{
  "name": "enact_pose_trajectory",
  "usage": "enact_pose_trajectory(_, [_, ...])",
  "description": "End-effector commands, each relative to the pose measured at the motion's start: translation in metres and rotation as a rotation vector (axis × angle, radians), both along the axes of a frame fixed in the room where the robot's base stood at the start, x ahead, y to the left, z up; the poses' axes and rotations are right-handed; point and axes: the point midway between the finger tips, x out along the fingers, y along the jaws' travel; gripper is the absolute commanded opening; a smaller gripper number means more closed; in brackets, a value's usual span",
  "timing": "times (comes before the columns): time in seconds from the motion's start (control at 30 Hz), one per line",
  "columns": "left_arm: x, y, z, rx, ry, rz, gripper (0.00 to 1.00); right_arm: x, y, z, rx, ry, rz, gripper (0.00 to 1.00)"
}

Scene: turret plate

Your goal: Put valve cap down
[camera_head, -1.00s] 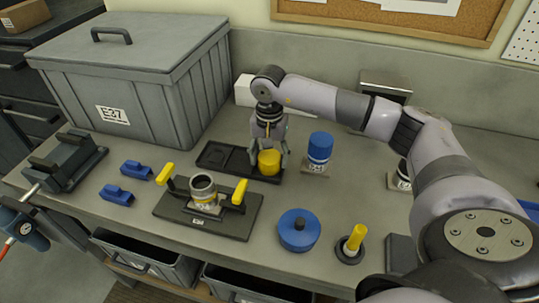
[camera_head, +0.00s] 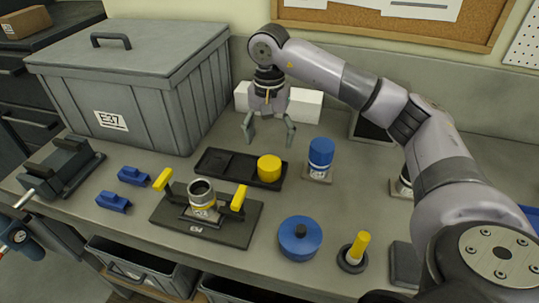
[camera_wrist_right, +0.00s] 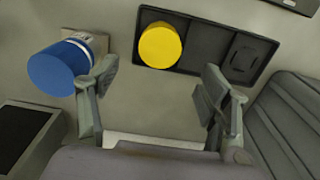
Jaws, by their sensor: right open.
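The yellow valve cap (camera_head: 269,168) sits in the right end of the black tray (camera_head: 222,164). In the right wrist view, the yellow cap (camera_wrist_right: 160,46) stands in the end compartment of the tray (camera_wrist_right: 212,45), apart from both fingers. My right gripper (camera_head: 269,136) is open and empty, raised above and behind the tray. Its spread fingers also show in the right wrist view (camera_wrist_right: 156,95), with nothing between them. The turret plate (camera_head: 238,228) with its grey valve body (camera_head: 201,193) and yellow clamp handles lies in front of the tray.
A blue-capped bottle (camera_head: 321,155) stands right of the tray. A blue round pot (camera_head: 300,238) and a yellow-handled tool (camera_head: 357,248) are near the front edge. A large grey bin (camera_head: 140,85) stands at back left. Two blue clips (camera_head: 133,176) lie left of the plate.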

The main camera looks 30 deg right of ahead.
Motion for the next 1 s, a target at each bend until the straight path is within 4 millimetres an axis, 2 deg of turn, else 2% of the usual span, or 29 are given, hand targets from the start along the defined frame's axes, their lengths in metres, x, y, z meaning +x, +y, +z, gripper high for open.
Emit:
enact_pose_trajectory(0.1, [0.0,0.0,-0.006,0.0,0.0,0.0,0.4,0.001,0.0,0.018,0.0,-0.002,-0.001,0.71])
enact_pose_trajectory(0.23, [0.0,0.0,-0.007,0.0,0.0,0.001,0.4,0.0,0.0,0.029,0.001,-0.001,-0.001,0.71])
enact_pose_trajectory(0.8, [0.0,0.0,-0.007,0.001,0.001,0.002,0.4,0.0,0.0,0.032,-0.001,0.001,-0.001,0.71])
enact_pose_trajectory(0.9, [0.0,0.001,0.0,0.001,0.001,0.002,0.4,0.0,0.0,0.039,0.0,0.0,-0.001,0.71])
enact_pose_trajectory(1.0, [-0.001,0.001,0.019,0.001,0.002,0.002,0.4,0.0,0.0,0.058,0.0,0.0,-0.001,0.71])
